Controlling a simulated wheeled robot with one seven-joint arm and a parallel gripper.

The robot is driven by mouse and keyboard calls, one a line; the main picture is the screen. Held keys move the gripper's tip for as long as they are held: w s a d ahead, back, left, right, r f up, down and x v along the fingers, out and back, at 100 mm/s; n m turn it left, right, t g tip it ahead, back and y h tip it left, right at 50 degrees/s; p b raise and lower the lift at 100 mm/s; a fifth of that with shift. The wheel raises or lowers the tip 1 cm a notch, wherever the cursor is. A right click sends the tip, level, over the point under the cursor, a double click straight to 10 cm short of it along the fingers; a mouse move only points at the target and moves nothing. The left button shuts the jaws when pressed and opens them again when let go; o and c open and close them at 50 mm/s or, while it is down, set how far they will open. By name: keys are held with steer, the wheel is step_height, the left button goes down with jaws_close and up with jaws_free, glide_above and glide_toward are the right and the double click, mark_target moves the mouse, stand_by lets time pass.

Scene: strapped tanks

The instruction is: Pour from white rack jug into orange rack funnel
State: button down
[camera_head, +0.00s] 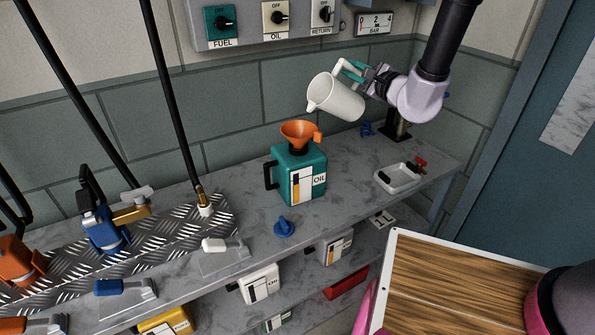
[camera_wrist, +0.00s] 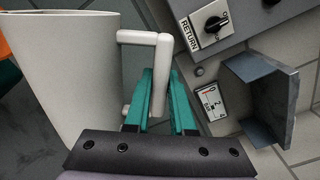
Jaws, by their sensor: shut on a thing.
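A white jug (camera_head: 336,97) is in the air above the bench, tilted with its spout to the lower left. My gripper (camera_head: 366,74) is shut on the jug's handle, and the wrist view shows the green fingers (camera_wrist: 167,100) at the handle (camera_wrist: 150,40). The jug body (camera_wrist: 70,80) fills the left of the wrist view. An orange funnel (camera_head: 299,132) sits in the top of a green OIL can (camera_head: 307,178) on the bench. The jug's spout is above the funnel and slightly right of its middle, apart from it. No stream of liquid shows, and the jug's inside is hidden.
A white tray (camera_head: 398,178) with a red valve is right of the can. A blue cap (camera_head: 284,228) lies in front. Blue (camera_head: 105,232) and orange (camera_head: 18,262) pumps stand left. A control panel (camera_head: 270,22) and gauge (camera_head: 374,24) are on the wall behind.

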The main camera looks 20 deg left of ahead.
mark_target(345, 60)
steer(key=shift+s+a+r+n, duration=0.15)
steer(key=shift+r+n, duration=0.1)
steer(key=shift+r, duration=0.1)
steer(key=shift+s+a+r+n, duration=0.1)
steer(key=shift+s+r+n, duration=0.05)
steer(key=shift+r+n, duration=0.15)
stand_by(1.4)
steer(key=shift+s+a+r+n, duration=0.3)
steer(key=shift+s+r+n, duration=0.15)
steer(key=shift+r, duration=0.1)
steer(key=shift+a+r, duration=0.1)
stand_by(1.4)
steer(key=shift+s+a+r+n, duration=0.2)
steer(key=shift+s+r+n, duration=0.2)
steer(key=shift+n, duration=0.1)
steer(key=shift+w+d+f+m, duration=0.5)
steer(key=shift+w+m, duration=0.1)
steer(key=shift+m, duration=0.1)
steer(key=shift+w+d+f+m, duration=0.35)
steer(key=shift+w+f+m, duration=0.2)
steer(key=shift+m, duration=0.15)
